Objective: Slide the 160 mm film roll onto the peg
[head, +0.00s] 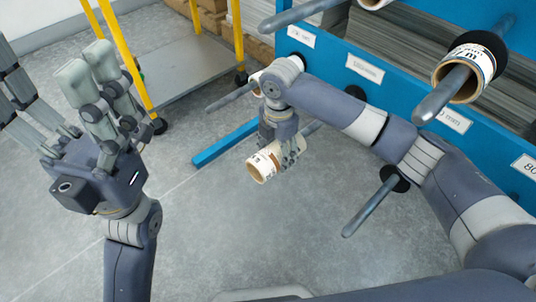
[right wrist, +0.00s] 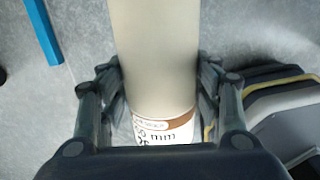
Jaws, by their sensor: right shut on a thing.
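My right gripper (head: 290,150) is shut on a cream film roll (head: 264,166) with a printed paper label, held tilted in the air. In the right wrist view the roll (right wrist: 155,50) lies between the two fingers, its label partly readable as "0 mm". Bare grey pegs with black flanges stick out of the blue rack: one (head: 370,207) below the right forearm, another (head: 311,127) partly hidden behind that arm. The held roll is apart from both. Which peg is meant I cannot tell. My left gripper (head: 50,65) is open and empty at the left.
The blue rack (head: 400,93) carries white size labels. A labelled roll (head: 466,74) sits on an upper right peg (head: 440,96); another roll shows at the top edge. A further peg (head: 230,97) is behind the right wrist. A yellow-framed trolley (head: 190,75) stands behind.

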